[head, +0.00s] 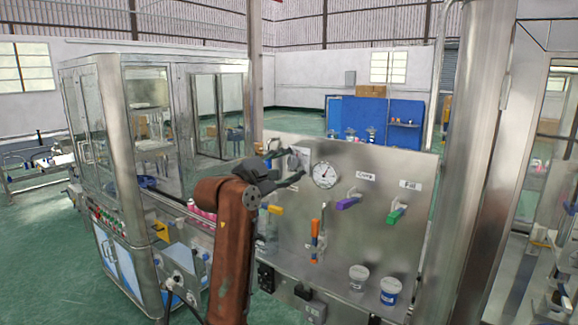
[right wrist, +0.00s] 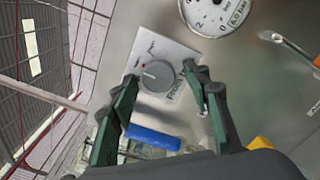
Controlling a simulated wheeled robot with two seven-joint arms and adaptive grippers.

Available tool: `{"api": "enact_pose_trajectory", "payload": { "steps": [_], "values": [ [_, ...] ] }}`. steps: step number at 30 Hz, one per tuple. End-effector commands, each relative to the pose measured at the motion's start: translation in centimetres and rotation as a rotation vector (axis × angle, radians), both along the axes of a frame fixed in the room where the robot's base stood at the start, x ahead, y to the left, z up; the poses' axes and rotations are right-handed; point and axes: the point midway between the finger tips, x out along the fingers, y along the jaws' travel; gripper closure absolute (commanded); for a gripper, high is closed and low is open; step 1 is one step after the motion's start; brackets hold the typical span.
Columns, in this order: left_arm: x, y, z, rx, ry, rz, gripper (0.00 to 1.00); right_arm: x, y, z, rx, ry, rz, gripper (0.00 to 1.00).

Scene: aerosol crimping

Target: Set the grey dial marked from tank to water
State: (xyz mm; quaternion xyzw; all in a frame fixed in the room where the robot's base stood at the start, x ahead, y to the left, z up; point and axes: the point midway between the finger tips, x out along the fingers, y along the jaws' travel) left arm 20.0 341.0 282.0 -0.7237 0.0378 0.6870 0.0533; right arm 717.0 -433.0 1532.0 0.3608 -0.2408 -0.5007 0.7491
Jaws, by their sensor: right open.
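The grey dial (right wrist: 157,76) sits on a white plate (right wrist: 182,52) on the steel panel in the right wrist view. My right gripper (right wrist: 161,73) is open, with one green-padded finger on each side of the dial. I cannot tell whether either finger touches it. In the head view my right gripper (head: 285,168) is in front of the white plate (head: 302,154) and hides the dial. My left gripper is not in view.
A pressure gauge (head: 325,174) is right of the plate. A blue handle (right wrist: 153,138) lies near the fingers. Yellow (head: 275,209), orange (head: 315,241), purple (head: 347,203) and green (head: 395,215) handles stick out from the panel.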

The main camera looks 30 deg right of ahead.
Motion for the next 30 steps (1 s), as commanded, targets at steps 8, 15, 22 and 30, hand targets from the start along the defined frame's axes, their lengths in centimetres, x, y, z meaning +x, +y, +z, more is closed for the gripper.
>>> {"api": "enact_pose_trajectory", "payload": {
  "steps": [8,15,22,30],
  "values": [
    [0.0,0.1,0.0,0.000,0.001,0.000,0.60,-1.0,2.7,0.0,0.000,0.000,0.004,0.56],
    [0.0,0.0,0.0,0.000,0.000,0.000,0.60,-2.9,7.3,0.0,0.000,-0.001,0.004,0.56],
    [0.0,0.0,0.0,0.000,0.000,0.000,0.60,-4.2,10.4,0.0,0.000,0.000,0.001,0.56],
    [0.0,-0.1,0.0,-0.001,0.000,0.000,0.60,-4.6,11.1,0.0,0.000,0.000,-0.001,0.56]
  ]
}}
